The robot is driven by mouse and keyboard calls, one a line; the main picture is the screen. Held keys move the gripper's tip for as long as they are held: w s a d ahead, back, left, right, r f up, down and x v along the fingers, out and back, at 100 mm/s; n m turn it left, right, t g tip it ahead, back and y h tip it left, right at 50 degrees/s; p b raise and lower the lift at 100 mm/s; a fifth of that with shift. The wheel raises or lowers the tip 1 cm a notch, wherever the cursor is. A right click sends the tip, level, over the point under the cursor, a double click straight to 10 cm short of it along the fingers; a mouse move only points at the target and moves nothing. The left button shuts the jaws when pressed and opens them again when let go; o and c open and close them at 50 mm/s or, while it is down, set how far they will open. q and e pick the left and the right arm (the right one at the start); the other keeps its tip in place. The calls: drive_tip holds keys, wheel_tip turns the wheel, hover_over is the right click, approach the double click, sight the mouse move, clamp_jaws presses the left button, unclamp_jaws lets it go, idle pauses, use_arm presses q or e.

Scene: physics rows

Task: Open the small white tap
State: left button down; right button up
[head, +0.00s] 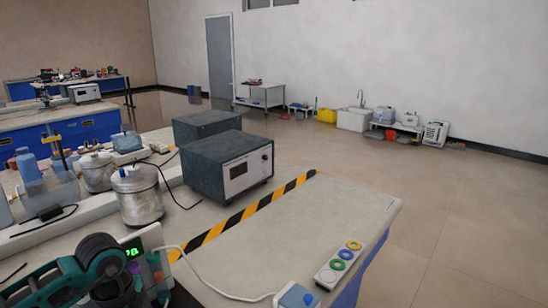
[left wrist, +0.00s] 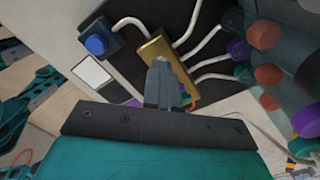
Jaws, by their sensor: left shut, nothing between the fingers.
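I cannot make out a small white tap for certain in either view. In the left wrist view, a brass block (left wrist: 155,48) with several white tubes (left wrist: 205,45) lies beyond the fingers. A dark fitting with a blue knob (left wrist: 97,45) is at its upper left. My left gripper (left wrist: 163,68) is shut and empty, its grey fingertips overlapping the brass block in the picture. I cannot tell whether they touch it. The fingers hide part of the block. In the head view, a teal and dark arm part, likely mine, fills the lower left. My right gripper is not in view.
Several coloured round knobs (left wrist: 265,75) crowd the right of the wrist view. In the head view, the bench (head: 290,230) holds a dark instrument box (head: 230,165), metal vessels (head: 137,195), a button panel (head: 338,262) and a blue-topped box (head: 297,295) with a white cable. The bench's front right is mostly clear.

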use_arm(q)
drive_tip(key=shift+n+b, duration=0.3)
drive_tip(key=shift+n, duration=0.5)
drive_tip(key=n, duration=0.3)
drive_tip(key=n, duration=0.3)
drive_tip(key=shift+d+n, duration=0.2)
drive_tip(key=shift+n, duration=1.2)
drive_tip(key=shift+a+n, duration=0.25)
drive_tip(key=shift+n, duration=0.35)
drive_tip(key=c, duration=1.8)
unclamp_jaws()
